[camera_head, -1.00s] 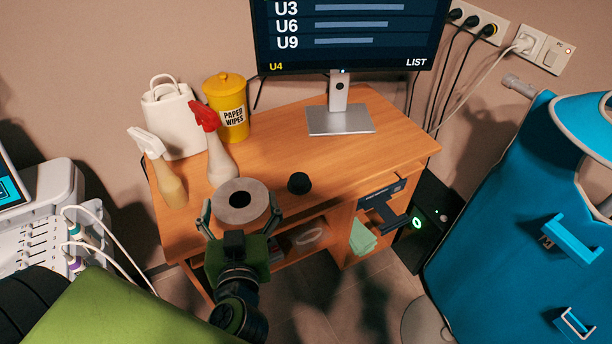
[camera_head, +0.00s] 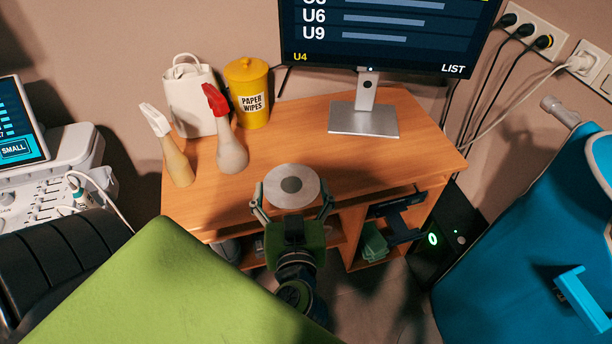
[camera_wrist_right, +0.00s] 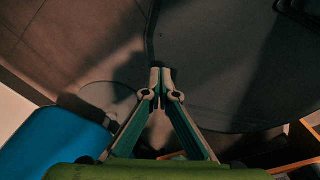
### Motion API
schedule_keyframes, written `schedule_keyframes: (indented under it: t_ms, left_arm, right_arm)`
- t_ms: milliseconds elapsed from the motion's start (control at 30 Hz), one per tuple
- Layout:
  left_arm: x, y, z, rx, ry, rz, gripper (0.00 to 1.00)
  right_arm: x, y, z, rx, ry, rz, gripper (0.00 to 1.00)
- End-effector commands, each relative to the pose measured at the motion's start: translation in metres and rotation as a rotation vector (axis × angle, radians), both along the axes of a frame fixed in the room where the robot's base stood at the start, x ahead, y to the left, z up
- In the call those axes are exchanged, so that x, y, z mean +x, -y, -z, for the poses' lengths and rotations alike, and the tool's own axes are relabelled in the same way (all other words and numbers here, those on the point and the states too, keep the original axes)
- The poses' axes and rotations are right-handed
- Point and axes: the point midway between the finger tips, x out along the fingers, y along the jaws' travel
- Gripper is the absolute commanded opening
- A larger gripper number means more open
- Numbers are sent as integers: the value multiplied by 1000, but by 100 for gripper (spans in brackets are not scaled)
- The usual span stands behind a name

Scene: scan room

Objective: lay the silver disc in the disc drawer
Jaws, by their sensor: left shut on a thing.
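The silver disc (camera_head: 291,172), pale with a darker grey centre, is between the fingers of my left gripper (camera_head: 292,200). The gripper is shut on its edges and holds it at the desk's front edge, in the head view. Right of it, under the desk top, a dark unit holds the disc drawer (camera_head: 403,230), which appears to stick out as a dark tray. The disc is left of the drawer and apart from it. My right gripper (camera_wrist_right: 160,78) shows only in the right wrist view; its fingertips meet with nothing visible between them.
On the wooden desk (camera_head: 290,125) stand two spray bottles (camera_head: 232,150), a white container (camera_head: 190,100), a yellow wipes tub (camera_head: 248,93) and a monitor (camera_head: 385,35). Green cloths (camera_head: 374,243) lie below the drawer. A black computer (camera_head: 440,240) and blue furniture (camera_head: 540,220) are at right.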

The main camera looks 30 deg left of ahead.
Motion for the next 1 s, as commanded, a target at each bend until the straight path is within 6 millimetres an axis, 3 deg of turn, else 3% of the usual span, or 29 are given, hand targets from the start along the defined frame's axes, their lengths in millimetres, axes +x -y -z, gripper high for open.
schedule_keyframes:
  t_ms: [367,500,867,1000]
  left_arm:
    - [82,-35,38,3,3,-3,71]
    - [101,-42,68,2,-1,-1,71]
    - [125,-52,99,1,0,0,71]
    - [124,-52,116,1,-4,0,71]
  right_arm:
    - [16,11,4,-13,20,-1,0]
    - [17,14,14,-14,24,1,0]
    - [16,14,24,-15,22,1,0]
    - [14,14,16,-15,19,1,0]
